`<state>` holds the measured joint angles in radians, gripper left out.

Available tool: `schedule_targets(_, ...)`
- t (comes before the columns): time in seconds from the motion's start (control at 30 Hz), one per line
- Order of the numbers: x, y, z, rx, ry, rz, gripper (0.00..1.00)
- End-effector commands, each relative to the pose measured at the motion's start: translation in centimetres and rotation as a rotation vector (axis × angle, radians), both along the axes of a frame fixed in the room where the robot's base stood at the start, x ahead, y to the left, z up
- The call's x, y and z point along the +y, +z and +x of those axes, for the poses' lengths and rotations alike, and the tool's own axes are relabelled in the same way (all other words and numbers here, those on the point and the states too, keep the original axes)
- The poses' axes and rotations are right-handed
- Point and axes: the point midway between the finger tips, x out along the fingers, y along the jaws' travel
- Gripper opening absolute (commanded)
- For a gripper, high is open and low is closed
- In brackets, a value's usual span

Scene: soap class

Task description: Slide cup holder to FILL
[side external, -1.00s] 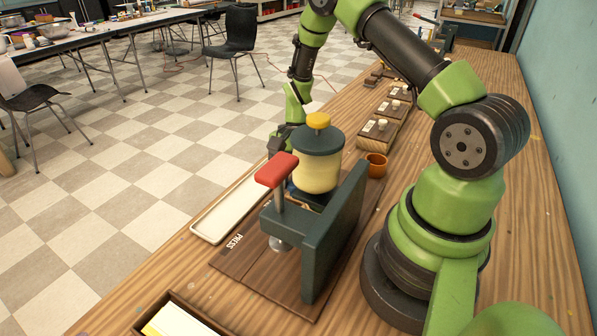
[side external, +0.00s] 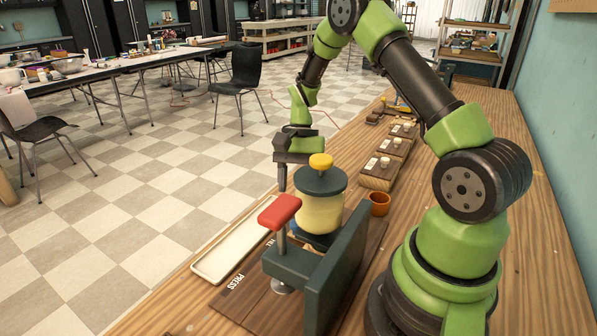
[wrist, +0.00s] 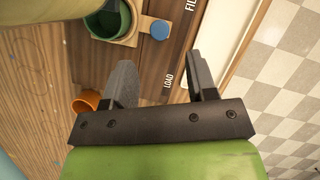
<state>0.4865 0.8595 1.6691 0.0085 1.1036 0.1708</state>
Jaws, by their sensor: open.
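The cup holder (wrist: 130,38) is a light wooden piece with a blue knob (wrist: 160,30) and a green cup (wrist: 106,25) in it. In the wrist view it lies beside the cream dispenser, and its knob is between the LOAD (wrist: 168,80) and FILL (wrist: 190,5) labels. In the side view the holder is mostly hidden behind the dispenser (side external: 320,212). My gripper (wrist: 162,78) is open and empty, its fingers apart on either side of the LOAD label, clear of the knob. The side view shows my gripper (side external: 284,184) above the board's far end.
A red-handled press (side external: 279,211) and dark upright plate (side external: 338,262) stand at the near end of the board. A white tray (side external: 215,264) lies along its left. An orange cup (side external: 380,204) and wooden blocks (side external: 380,172) stand to the right and behind.

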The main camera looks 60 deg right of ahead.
Motion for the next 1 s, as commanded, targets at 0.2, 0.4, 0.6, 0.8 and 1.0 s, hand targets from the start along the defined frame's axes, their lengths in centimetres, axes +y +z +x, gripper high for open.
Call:
schedule_targets(0.2,-0.9,2.4,0.4,-0.002,0.0,-0.001,0.52)
schedule_targets(0.4,-1.0,2.7,0.4,0.001,0.0,0.0,0.52)
schedule_targets(0.6,-1.0,2.7,0.4,0.006,-0.007,-0.004,0.52)
schedule_targets(0.8,0.0,2.5,0.7,0.126,-0.176,-0.091,0.52)
schedule_targets(1.0,1.7,2.4,1.2,0.307,-0.549,-0.312,0.52)
